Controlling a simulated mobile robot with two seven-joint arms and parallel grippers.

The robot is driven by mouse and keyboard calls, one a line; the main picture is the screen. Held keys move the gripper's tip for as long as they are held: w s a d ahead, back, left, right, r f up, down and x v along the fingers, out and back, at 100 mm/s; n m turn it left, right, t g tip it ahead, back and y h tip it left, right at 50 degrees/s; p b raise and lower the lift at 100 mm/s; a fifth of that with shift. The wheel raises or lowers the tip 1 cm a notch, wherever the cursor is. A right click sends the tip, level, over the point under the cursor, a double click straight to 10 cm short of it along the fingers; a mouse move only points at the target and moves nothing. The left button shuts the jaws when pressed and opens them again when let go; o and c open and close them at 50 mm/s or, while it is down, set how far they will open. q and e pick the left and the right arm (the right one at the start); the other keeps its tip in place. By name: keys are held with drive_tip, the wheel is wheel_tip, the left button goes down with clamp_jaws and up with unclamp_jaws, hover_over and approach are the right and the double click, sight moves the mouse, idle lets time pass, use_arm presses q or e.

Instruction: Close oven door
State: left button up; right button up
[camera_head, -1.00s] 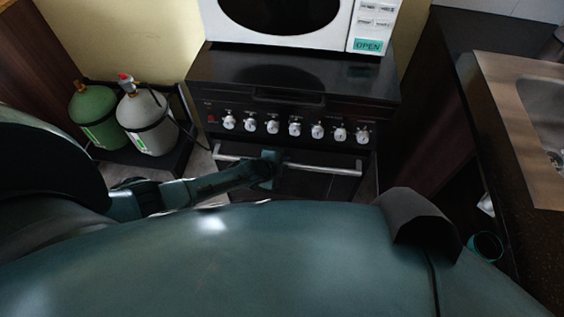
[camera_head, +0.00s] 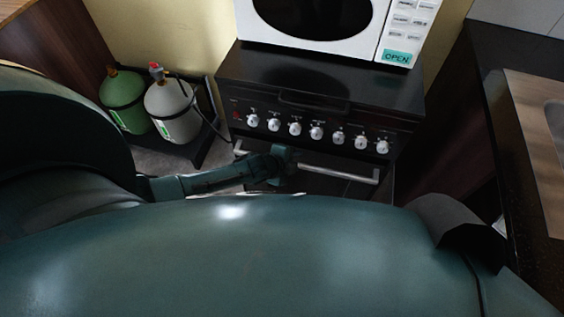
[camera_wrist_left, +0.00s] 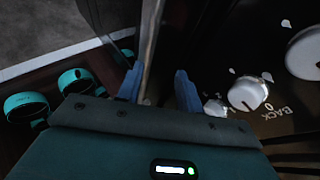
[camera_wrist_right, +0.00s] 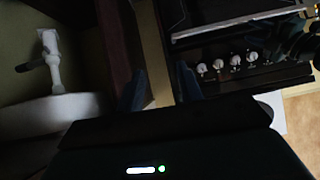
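The black oven (camera_head: 320,85) stands ahead in the head view, with a row of white knobs on its front. Its door handle (camera_head: 340,174) is a silver bar below the knobs. The door looks close to upright; my body hides its lower part, and I cannot tell if it is fully shut. My left gripper (camera_head: 281,160) is at the handle, left of its middle. In the left wrist view its blue fingers are apart, with a thin bar or edge (camera_wrist_left: 150,55) between them. My right gripper (camera_wrist_right: 162,90) has its fingers apart, with nothing visibly gripped.
A white microwave (camera_head: 395,25) stands on the oven. A green gas bottle (camera_head: 122,102) and a grey one (camera_head: 170,110) stand left of it in a dark tray. A counter with a sink (camera_head: 545,150) runs along the right. A pale sink and tap (camera_wrist_right: 50,65) show in the right wrist view.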

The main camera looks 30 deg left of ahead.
use_arm(q)
drive_tip(key=v, duration=0.7)
drive_tip(key=shift+s+p, duration=0.45)
drive_tip(key=shift+s, duration=0.1)
drive_tip(key=shift+f, duration=0.15)
